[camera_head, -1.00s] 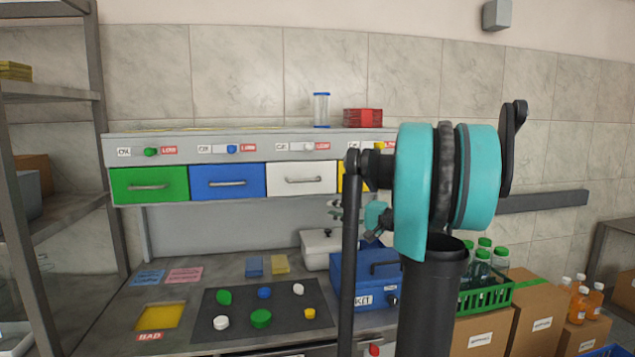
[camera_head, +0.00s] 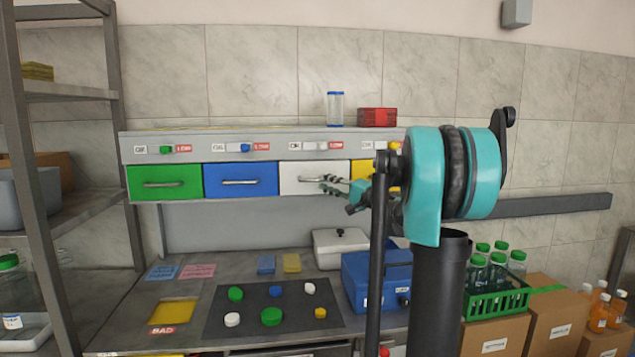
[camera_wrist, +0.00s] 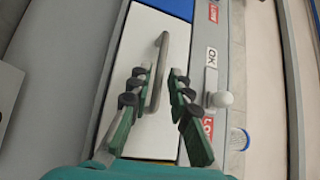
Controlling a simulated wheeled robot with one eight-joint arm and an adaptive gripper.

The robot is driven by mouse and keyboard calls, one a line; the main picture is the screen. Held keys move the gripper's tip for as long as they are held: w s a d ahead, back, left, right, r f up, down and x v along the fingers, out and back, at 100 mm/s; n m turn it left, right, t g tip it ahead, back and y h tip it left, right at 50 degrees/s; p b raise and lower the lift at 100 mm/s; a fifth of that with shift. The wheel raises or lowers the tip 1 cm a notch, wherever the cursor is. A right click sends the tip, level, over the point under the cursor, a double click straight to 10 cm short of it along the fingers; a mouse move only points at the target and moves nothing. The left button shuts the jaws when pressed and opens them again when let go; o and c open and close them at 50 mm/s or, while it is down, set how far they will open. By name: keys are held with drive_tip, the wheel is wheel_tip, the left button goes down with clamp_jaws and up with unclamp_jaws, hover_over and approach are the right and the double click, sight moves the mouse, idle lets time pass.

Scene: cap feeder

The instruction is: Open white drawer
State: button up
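The white drawer (camera_head: 300,178) is the third in a row under the shelf, right of the blue one, and looks closed. Its metal handle shows in the wrist view (camera_wrist: 160,70). My gripper (camera_head: 331,185) is in front of the white drawer, near the right part of its handle. In the wrist view my gripper (camera_wrist: 160,77) is open, with one finger on each side of the handle's line. The handle lies between the fingers, nearer the left one. I cannot tell whether the fingers touch it.
A green drawer (camera_head: 165,183) and a blue drawer (camera_head: 240,181) are to the left; a yellow drawer (camera_head: 362,170) is partly hidden by my arm. A white knob (camera_wrist: 221,99) sits above the white drawer. A blue kit box (camera_head: 375,278) stands below on the table.

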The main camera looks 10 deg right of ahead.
sight(317, 180)
drive_tip(key=shift+x, duration=2.05)
clamp_jaws()
drive_tip(key=shift+s, duration=0.1)
